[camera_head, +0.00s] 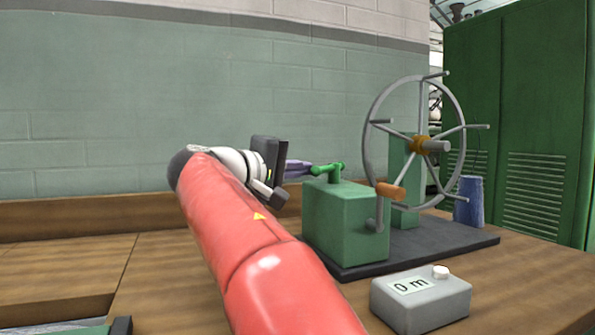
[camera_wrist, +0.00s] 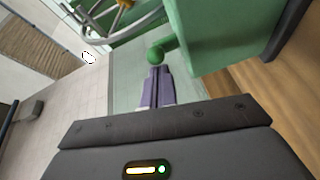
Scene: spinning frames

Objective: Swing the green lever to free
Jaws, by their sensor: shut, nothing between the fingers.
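In the wrist view the lever's ball knob (camera_wrist: 156,56) is just beyond the fingertips, beside the green box (camera_wrist: 225,35). My gripper (camera_head: 308,167) is shut with purple-grey fingers and reaches the lever's left end. In the wrist view my gripper (camera_wrist: 158,70) points at the knob; the tips look very near it, but I cannot tell whether they touch. Nothing is between the fingers.
A spoked wheel (camera_head: 372,130) with an orange handle (camera_head: 390,191) stands right of the box on a dark base plate (camera_head: 455,243). A grey counter box (camera_head: 422,300) reads "0 m". A blue-grey spool (camera_head: 468,200) stands behind.

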